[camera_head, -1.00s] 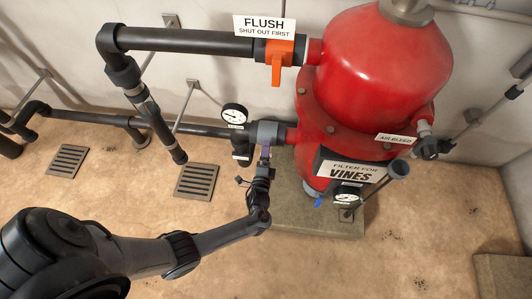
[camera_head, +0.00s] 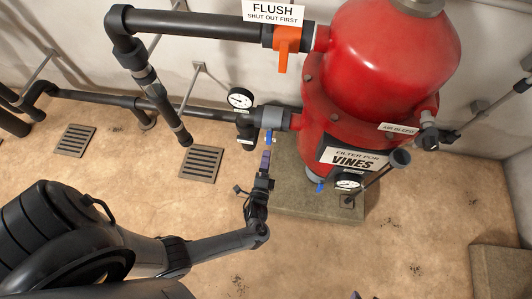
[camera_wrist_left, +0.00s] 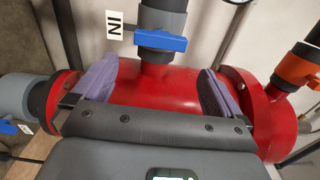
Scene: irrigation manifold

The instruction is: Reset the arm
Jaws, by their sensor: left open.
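My left gripper (camera_head: 265,162) is open, with purple pads on its fingers. In the head view it is just below the grey inlet valve (camera_head: 270,118) and its blue handle (camera_head: 268,137), with a small gap between them. In the left wrist view the gripper (camera_wrist_left: 156,86) shows its fingers spread wide and empty in front of the red filter body. The blue handle (camera_wrist_left: 160,42) lies across the grey pipe beside the IN label (camera_wrist_left: 116,26). A purplish tip at the bottom edge of the head view may belong to my right gripper (camera_head: 356,295); its jaws are hidden.
The red filter (camera_head: 385,60) stands on a concrete block (camera_head: 310,205). The orange flush handle (camera_head: 286,50) hangs across its pipe. A pressure gauge (camera_head: 240,98) is near the inlet valve. Floor drains (camera_head: 201,164) lie at left. Open floor lies around my left arm.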

